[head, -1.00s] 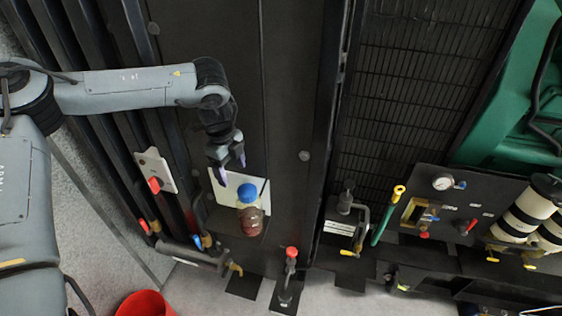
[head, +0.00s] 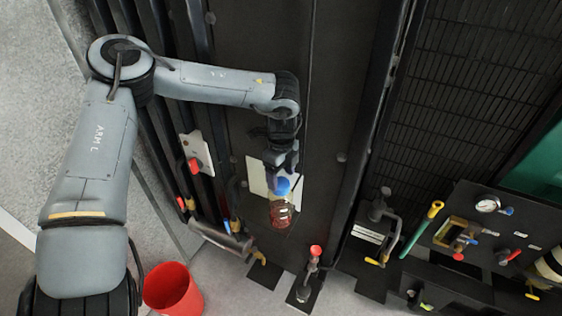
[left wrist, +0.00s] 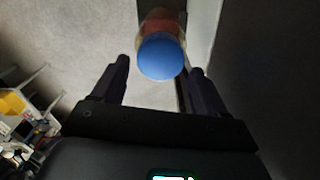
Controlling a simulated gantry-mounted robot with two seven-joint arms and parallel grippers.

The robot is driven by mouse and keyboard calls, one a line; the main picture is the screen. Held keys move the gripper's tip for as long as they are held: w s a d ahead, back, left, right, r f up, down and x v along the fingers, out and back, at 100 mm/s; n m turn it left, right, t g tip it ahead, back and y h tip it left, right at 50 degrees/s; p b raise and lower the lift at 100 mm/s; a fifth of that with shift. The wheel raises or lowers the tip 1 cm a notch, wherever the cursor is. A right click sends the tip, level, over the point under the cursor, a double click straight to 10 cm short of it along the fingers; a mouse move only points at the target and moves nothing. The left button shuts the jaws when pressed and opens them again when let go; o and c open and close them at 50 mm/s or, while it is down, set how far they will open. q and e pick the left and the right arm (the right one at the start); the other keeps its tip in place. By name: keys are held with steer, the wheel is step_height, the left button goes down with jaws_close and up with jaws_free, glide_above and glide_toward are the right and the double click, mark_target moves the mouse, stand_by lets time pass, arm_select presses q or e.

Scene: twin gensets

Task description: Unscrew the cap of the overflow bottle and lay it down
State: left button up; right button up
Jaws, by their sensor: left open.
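The overflow bottle (head: 281,212), clear with reddish-brown contents, stands against the dark panel in front of a white plate. Its blue cap (head: 283,186) is on top. My left gripper (head: 280,170) is just above the cap in the head view, its fingers close to it. In the left wrist view the blue cap (left wrist: 161,56) shows ahead of and between the two open fingers (left wrist: 158,75), with the bottle's reddish body (left wrist: 160,22) beyond it. The jaws are open and hold nothing; whether a finger touches the cap cannot be told. My right gripper is not in view.
A red bucket (head: 173,290) stands on the floor at lower left. A red-handled valve (head: 315,251) is right of the bottle, and a grey pipe (head: 222,238) runs to its left. A gauge panel (head: 480,225) is at the right. Bare floor shows at left.

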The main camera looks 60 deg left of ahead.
arm_select(q)
steer(key=shift+f, duration=1.1)
steer(key=c, duration=0.8)
steer(key=shift+f+n+b, duration=0.15)
steer(key=shift+n+b, duration=0.35)
steer(key=shift+n, duration=0.1)
steer(key=shift+n+b, duration=0.75)
steer(key=shift+n, duration=0.75)
steer(key=shift+r, duration=0.3)
steer(key=shift+n+b, duration=0.3)
